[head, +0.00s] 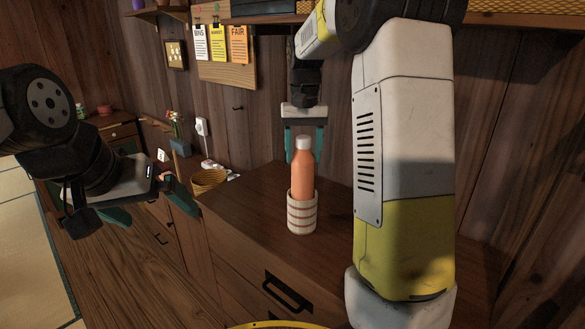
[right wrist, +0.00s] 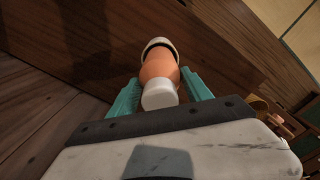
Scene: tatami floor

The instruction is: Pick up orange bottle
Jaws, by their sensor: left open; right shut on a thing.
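The orange bottle (head: 302,178) with a white cap stands upright in a white and brown striped cup (head: 301,216) on the wooden cabinet top; its lower part is hidden by the cup. My right gripper (head: 304,157) is shut on the bottle's upper part, one teal finger on each side. In the right wrist view the bottle (right wrist: 159,68) lies between the teal fingers, cap toward the camera, with the cup rim (right wrist: 158,42) beyond. I cannot tell whether the bottle is lifted at all. My left gripper (head: 160,212) is open and empty at the left, away from the bottle.
A woven basket (head: 208,181) sits at the cabinet's back left, near a white phone-like object (head: 210,164). A wooden wall and a shelf (head: 270,20) are behind. The cabinet top around the cup is mostly clear. My right arm covers the right side.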

